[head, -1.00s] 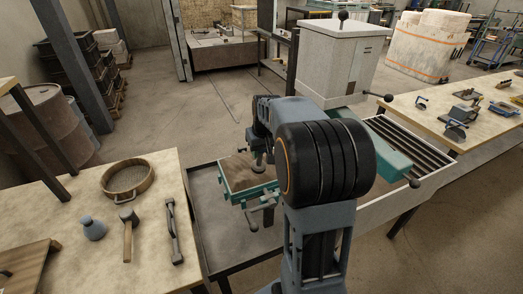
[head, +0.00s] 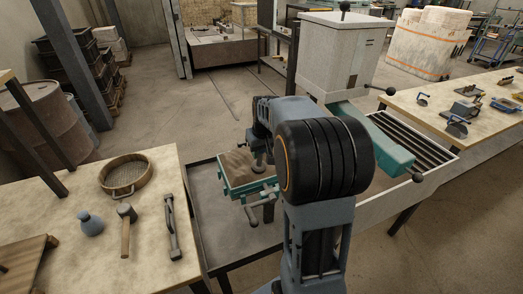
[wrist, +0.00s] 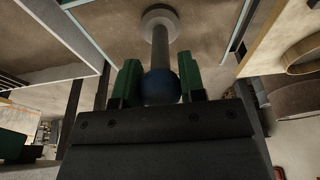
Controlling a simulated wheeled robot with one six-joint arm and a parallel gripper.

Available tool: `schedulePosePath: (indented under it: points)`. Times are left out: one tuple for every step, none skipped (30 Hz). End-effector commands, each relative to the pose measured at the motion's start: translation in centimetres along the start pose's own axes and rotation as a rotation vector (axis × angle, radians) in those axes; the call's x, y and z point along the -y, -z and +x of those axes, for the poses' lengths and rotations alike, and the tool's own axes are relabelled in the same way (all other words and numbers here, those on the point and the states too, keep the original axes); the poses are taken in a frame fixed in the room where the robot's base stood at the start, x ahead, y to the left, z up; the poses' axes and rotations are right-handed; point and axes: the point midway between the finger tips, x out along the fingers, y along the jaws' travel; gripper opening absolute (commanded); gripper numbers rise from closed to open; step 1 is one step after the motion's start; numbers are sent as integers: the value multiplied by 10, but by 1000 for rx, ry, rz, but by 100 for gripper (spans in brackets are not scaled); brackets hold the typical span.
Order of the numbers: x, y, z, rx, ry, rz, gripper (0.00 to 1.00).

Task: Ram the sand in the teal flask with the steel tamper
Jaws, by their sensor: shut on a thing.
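The teal flask (head: 235,188) stands on the grey tray-like bench in the middle of the head view, filled with brown sand (head: 236,163). My gripper (wrist: 160,88) is shut on the blue ball knob of the steel tamper (wrist: 159,45), its green fingers on either side. The tamper's shaft runs away from the gripper to a round foot, which is over the sand in both views. I cannot tell whether the foot presses the sand.
A grey hopper machine (head: 343,58) with a teal chute (head: 378,142) stands behind and right of my arm.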

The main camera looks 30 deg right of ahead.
Motion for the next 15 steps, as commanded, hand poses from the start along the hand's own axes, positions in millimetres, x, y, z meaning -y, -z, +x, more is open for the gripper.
schedulePosePath:
  points:
    - [0,2,-8,-4,-1,0,13]
    - [0,3,-12,-4,-1,0,13]
    - [0,4,-16,-4,-1,0,13]
    - [0,5,-19,-4,-1,0,13]
    - [0,6,-22,-5,-1,0,13]
    - [0,6,-26,-5,-1,0,13]
    - [0,7,-28,-5,-1,0,13]
    - [0,7,-29,-5,-1,0,13]
    - [0,7,-29,-4,-1,0,13]
    - [0,7,-29,-4,-1,0,13]
    - [0,7,-28,-4,-1,0,13]
    - [0,7,-28,-4,-1,0,13]
    - [0,7,-27,-4,-1,0,13]
    - [0,7,-27,-4,-1,0,13]
    - [0,7,-27,-4,-1,0,13]
